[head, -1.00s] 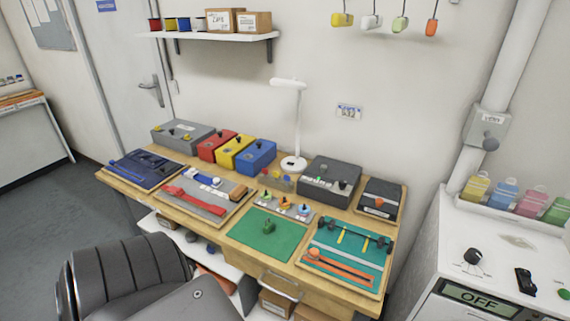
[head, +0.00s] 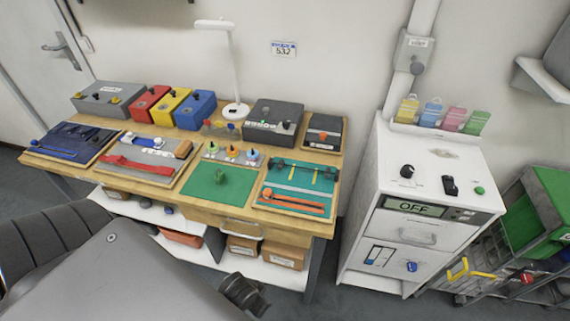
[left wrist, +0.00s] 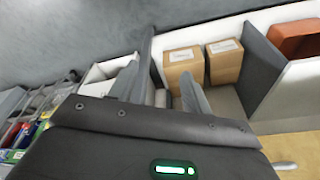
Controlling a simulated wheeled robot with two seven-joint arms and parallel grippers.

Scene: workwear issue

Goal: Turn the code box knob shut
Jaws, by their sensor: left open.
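A dark grey box (head: 262,112), which looks like the code box, stands at the back right of the wooden workbench (head: 222,216) in the head view. Its front carries a row of small pale keys, a green light (head: 264,123) and a dark knob (head: 287,125). The knob's exact setting is too small to tell. My left gripper (left wrist: 160,82) shows in the left wrist view, its two grey fingers apart with nothing between them. It is over the shelf area with cardboard boxes (left wrist: 184,66), away from the code box. My right gripper is not in view.
A white lamp (head: 238,110) stands left of the code box and a flat dark box (head: 323,131) right of it. A green mat (head: 212,198) and tool trays fill the bench front. A white cabinet (head: 370,190) with an OFF display stands to the right.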

